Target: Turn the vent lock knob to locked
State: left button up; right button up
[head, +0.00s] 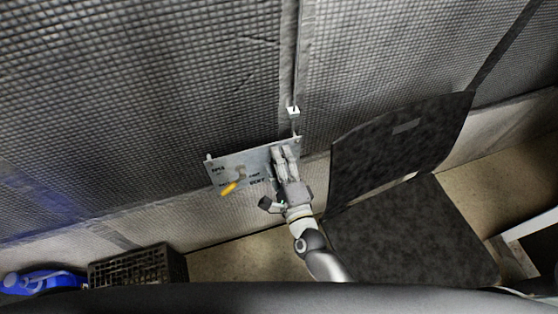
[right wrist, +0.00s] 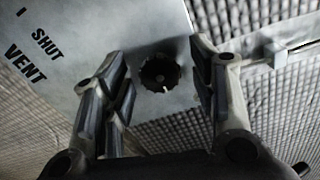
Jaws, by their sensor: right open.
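The vent lock knob (right wrist: 160,73) is a small black, scalloped round knob with a pale pointer mark toward its lower side, on a grey metal panel (right wrist: 115,20). The panel also shows in the head view (head: 228,160), fixed to the quilted wall. My right gripper (right wrist: 158,85) is open, with one finger on each side of the knob and gaps between. In the head view my right gripper (head: 284,160) covers the panel's right part and hides the knob. The letters VENT and SHUT are printed left of the knob. My left gripper is not in view.
A yellow-handled lever (head: 230,187) sits on the panel left of my gripper. A dark seat-like object (head: 400,150) stands to the right. A black crate (head: 138,268) and a blue object (head: 40,281) lie at the lower left.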

jog(key=v, duration=1.2)
